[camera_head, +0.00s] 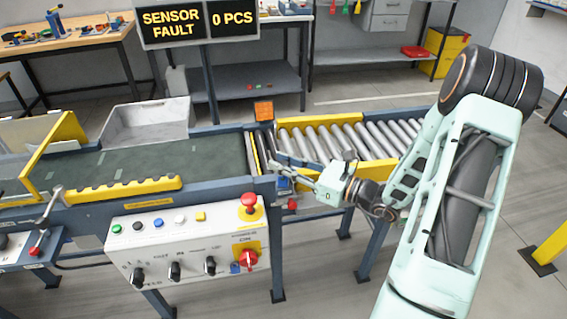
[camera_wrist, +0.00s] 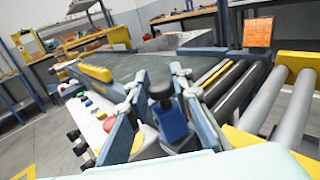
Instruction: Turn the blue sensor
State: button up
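The blue sensor (camera_wrist: 172,122), a blue block with a black knob-like top, stands at the near side of the conveyor in the wrist view. In the head view a small blue part of it (camera_head: 284,183) shows just under my gripper, mostly hidden. My gripper (camera_head: 279,162) reaches in from the right at the belt's end. In the wrist view my gripper (camera_wrist: 159,76) is open, with one finger on each side of the sensor. Gaps show between fingers and sensor. An orange square plate (camera_head: 264,110) stands across the conveyor; it also shows in the wrist view (camera_wrist: 257,32).
A green belt (camera_head: 160,165) runs left and a roller conveyor (camera_head: 350,137) runs right. A control box (camera_head: 190,240) with buttons, knobs and a red stop button (camera_head: 249,203) hangs in front. An overhead sign (camera_head: 198,22) reads "SENSOR FAULT" and "0 PCS". A grey bin (camera_head: 147,122) stands behind the belt.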

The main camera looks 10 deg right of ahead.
grip_shut()
jog(key=shift+w+r+n+g+y, duration=0.1)
jog(key=shift+n+g+y, duration=0.7)
jog(key=shift+g, duration=0.2)
jog(key=shift+n+g+y+p, duration=0.35)
jog(key=shift+n+g+y, duration=0.45)
jog(key=shift+n+g, duration=0.5)
jog(key=shift+g, duration=0.3)
jog(key=o, duration=0.7)
grip_release()
